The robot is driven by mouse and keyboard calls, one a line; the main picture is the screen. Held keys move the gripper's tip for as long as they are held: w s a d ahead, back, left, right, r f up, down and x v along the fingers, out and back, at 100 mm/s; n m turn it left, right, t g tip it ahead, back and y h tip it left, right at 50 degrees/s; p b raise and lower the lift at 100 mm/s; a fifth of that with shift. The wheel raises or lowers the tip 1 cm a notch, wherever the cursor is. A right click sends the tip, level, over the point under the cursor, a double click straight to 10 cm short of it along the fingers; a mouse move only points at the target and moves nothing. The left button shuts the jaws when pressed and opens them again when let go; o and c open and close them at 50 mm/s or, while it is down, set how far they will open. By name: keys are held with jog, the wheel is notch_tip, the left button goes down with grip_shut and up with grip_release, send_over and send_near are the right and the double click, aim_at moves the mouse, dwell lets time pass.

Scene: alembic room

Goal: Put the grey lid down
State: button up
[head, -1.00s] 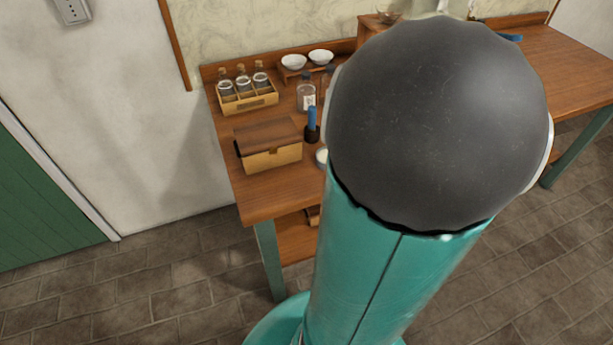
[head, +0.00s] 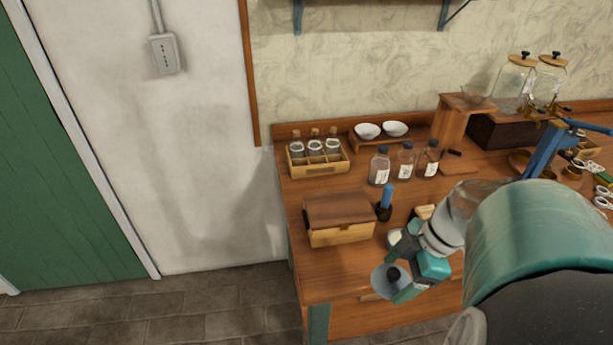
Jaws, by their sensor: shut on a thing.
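The grey lid (head: 379,283) is a pale round disc with a black knob. My gripper (head: 401,281) is shut on it, seemingly at the knob. The lid is tilted in the picture and appears over the front part of the wooden table (head: 345,275), right of and nearer than the wooden box. I cannot tell its height above the table. My fingers partly hide the lid's right side.
The wooden box (head: 340,220) stands left of my gripper. A blue-handled tool (head: 386,202) and several labelled bottles (head: 405,160) stand behind. A small white-topped container (head: 394,238) is partly hidden by my wrist. Bare tabletop shows in front of the box.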

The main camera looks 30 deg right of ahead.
jog(key=w+d+f, duration=0.4)
jog(key=w, duration=0.3)
send_over(369, 264)
jog(key=s+d, duration=0.1)
jog(key=f, duration=0.4)
jog(key=shift+s+f, duration=0.2)
jog(key=shift+f, duration=0.2)
jog(key=shift+w+d+f, duration=0.1)
jog(key=shift+w+f, duration=0.05)
jog(key=shift+f, duration=0.05)
jog(key=shift+w+d+f, duration=0.1)
jog(key=shift+w+f, duration=0.05)
jog(key=shift+f, duration=1.5)
jog(key=shift+f, duration=0.1)
jog(key=o, duration=1)
jog(key=shift+c, duration=0.2)
